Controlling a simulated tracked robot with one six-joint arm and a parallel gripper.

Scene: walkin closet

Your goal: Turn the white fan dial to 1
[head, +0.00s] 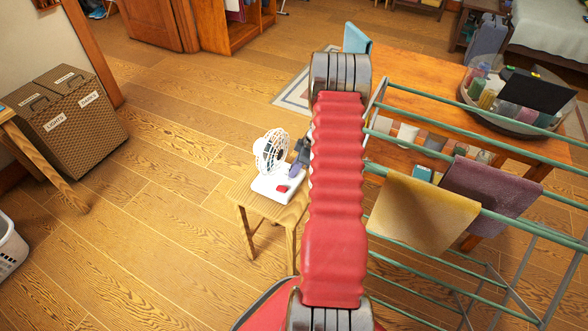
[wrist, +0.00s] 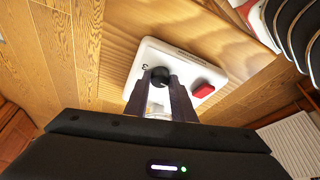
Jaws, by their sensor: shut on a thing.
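The white fan (head: 271,152) stands on a small wooden stool, its round cage facing left in the head view. Its white base (wrist: 150,52) fills the middle of the wrist view, with a red switch (wrist: 203,88) to the right of the dial. My gripper (wrist: 162,84) is shut on the black dial (wrist: 160,74), its two dark fingers on either side of it. A printed 3 shows just left of the dial. The dial's pointer and the 1 are not readable. In the head view my gripper (head: 300,155) is partly hidden behind my red arm.
The wooden stool (head: 247,196) has little bare top around the fan. A green drying rack (head: 455,205) with yellow and purple cloths stands close on the right. A wicker hamper (head: 75,120) is at left, with open floor between.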

